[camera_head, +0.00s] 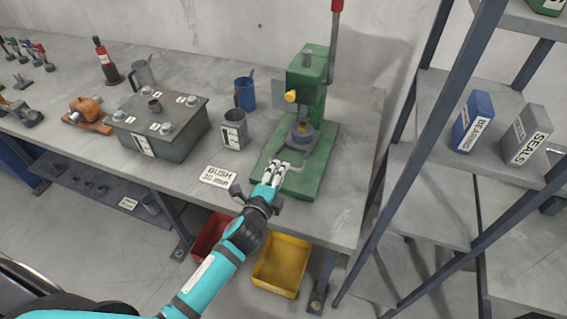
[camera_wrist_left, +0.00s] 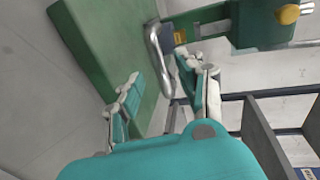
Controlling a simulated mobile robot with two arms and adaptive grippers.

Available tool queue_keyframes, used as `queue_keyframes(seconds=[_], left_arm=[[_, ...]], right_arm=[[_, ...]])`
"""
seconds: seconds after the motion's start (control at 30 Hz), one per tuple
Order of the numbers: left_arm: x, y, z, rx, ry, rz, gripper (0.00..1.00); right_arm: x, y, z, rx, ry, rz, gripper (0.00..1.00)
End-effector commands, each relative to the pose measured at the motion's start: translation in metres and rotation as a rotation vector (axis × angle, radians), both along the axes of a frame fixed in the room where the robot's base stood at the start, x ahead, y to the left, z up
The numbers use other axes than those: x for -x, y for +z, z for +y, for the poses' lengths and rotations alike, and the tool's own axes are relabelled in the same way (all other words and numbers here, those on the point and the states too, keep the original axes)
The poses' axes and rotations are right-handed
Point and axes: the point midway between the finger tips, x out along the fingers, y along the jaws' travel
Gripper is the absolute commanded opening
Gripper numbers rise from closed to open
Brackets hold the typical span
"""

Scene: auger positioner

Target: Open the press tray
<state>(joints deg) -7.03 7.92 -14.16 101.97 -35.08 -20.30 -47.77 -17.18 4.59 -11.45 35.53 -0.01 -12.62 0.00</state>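The green press (camera_head: 308,82) stands on the workbench, with its green base (camera_head: 322,165) toward the bench's front edge. A silver loop handle (camera_head: 293,166) sits low at the press front, and I take it for the tray's handle. It also shows in the left wrist view (camera_wrist_left: 158,58). The tray body is mostly hidden, and I cannot tell how far out it is. My left gripper (camera_head: 274,168) is at the handle. In the left wrist view its fingers (camera_wrist_left: 160,88) are spread, with the handle just beyond and close to the right finger. My right gripper is not in view.
A grey mug (camera_head: 234,130) and a blue mug (camera_head: 245,93) stand left of the press. A "BUSH 30 min" card (camera_head: 217,177) lies in front. A yellow bin (camera_head: 282,265) is below the bench edge. A shelf rack (camera_head: 432,130) stands close on the right.

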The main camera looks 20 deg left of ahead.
Motion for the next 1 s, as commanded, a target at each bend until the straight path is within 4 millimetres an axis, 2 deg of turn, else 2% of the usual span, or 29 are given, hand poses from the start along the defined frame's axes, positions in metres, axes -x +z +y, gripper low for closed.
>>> queue_keyframes(seconds=[0.1, 0.23, 0.4, 0.63, 0.93, 1.0], left_arm=[[-0.021, -0.003, -0.001, 0.001, 0.000, 0.000, 0.38], [-0.035, -0.007, -0.001, 0.001, 0.001, 0.001, 0.38], [-0.042, -0.009, -0.001, 0.000, 0.000, 0.001, 0.38], [-0.043, -0.010, -0.001, 0.000, 0.000, 0.000, 0.38], [-0.042, -0.010, -0.001, 0.000, 0.000, 0.001, 0.00], [-0.042, -0.010, -0.001, 0.000, 0.000, 0.001, 0.00]], right_arm=[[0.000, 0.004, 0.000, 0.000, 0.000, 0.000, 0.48], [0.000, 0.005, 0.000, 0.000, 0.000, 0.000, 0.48], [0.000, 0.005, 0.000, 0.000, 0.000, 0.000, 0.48], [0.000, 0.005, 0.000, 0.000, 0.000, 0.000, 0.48], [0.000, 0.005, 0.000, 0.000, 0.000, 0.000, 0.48], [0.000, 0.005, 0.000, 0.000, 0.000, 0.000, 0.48]])
